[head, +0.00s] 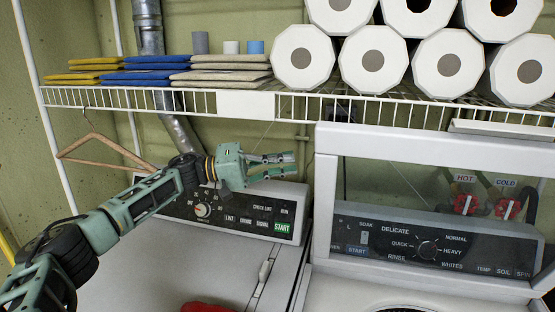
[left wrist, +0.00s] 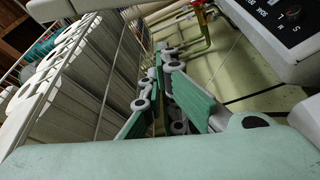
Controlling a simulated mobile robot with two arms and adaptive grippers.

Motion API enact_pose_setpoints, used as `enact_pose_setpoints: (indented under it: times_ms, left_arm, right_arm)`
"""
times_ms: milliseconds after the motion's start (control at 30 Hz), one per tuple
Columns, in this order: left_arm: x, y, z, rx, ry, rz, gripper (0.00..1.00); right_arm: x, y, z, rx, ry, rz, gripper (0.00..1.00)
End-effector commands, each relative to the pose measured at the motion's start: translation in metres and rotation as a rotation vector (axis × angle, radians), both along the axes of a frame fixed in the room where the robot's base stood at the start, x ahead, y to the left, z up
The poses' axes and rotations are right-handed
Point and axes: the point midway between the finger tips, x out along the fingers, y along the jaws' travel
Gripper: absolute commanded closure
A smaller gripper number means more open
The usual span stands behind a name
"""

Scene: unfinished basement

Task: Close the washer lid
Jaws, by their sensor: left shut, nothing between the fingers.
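The washer (head: 315,291) stands at the right in the head view. Its lid (head: 327,190) is raised upright, a white frame with a clear window. The washer's control panel shows through the window, and part of the round tub opening shows at the bottom edge. My left gripper (head: 292,163) is shut and empty, left of the lid's upper left corner and apart from it in the picture. Its fingers also show in the left wrist view (left wrist: 166,70), where I cannot make out the lid. My right gripper is not in view.
A wire shelf (head: 245,104) with large white rolls (head: 375,62) and folded cloths (head: 150,77) hangs above. The dryer (head: 180,262) stands left of the washer, under my left arm. A red object (head: 205,307) lies on it. A wooden hanger (head: 100,147) hangs at left.

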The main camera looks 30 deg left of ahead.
Motion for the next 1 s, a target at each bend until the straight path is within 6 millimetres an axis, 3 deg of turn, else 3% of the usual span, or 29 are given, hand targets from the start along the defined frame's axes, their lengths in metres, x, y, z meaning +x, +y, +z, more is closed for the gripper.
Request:
enact_pose_setpoints:
  times_ms: [267,533,1000]
  left_arm:
    - [0.028,-0.053,0.009,-0.001,-0.001,-0.002,1.00]
    - [-0.003,-0.055,-0.004,0.000,0.001,0.000,1.00]
    - [-0.009,-0.056,-0.006,-0.001,-0.001,0.001,1.00]
  right_arm:
    - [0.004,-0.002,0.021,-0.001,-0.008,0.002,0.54]
    - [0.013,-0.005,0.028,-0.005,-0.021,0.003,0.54]
    - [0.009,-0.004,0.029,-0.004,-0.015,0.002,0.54]
